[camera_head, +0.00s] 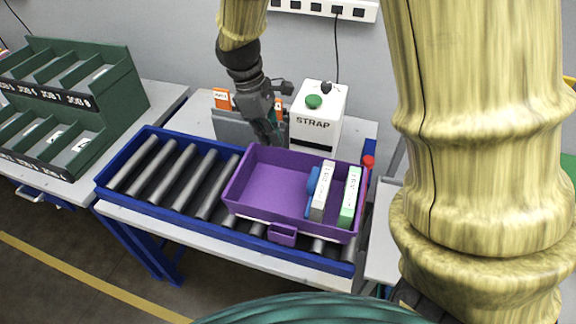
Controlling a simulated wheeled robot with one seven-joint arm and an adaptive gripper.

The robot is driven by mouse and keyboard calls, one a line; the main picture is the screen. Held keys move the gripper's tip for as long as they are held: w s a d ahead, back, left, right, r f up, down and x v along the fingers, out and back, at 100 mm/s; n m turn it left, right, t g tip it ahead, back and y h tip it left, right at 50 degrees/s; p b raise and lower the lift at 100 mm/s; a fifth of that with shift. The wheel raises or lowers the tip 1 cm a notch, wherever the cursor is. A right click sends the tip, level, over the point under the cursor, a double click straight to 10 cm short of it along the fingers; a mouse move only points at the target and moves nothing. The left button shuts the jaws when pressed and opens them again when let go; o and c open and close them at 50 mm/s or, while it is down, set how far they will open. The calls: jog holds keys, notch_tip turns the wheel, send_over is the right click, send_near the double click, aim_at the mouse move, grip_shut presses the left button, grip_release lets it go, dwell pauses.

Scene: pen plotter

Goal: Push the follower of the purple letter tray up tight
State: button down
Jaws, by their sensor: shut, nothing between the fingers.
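The purple letter tray (268,212) sits on the roller conveyor. Inside at its right end stand a white letter bundle (322,192) and a pale green one (350,197), both upright with a small gap between them. A blue piece, which looks like the follower (311,186), shows at the left side of the white bundle; the bundle partly hides it. The left part of the tray is empty. My gripper (274,142) points down near the tray's far edge, left of the follower. It is shut and empty. Its height above the tray is hard to tell.
The conveyor (148,205) has a blue frame, with bare rollers left of the tray. A white STRAP machine (318,113) with a green button stands close behind the tray. A red button (368,161) is at the right. A green job rack (70,95) stands far left.

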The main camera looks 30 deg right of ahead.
aim_at(312, 189)
jog(key=s+d+f+p, duration=0.4)
jog(key=s+f, duration=0.1)
jog(key=f, duration=0.4)
jog(key=shift+s+d+f, duration=0.15)
jog(key=shift+d+f, duration=0.1)
dwell(0.3)
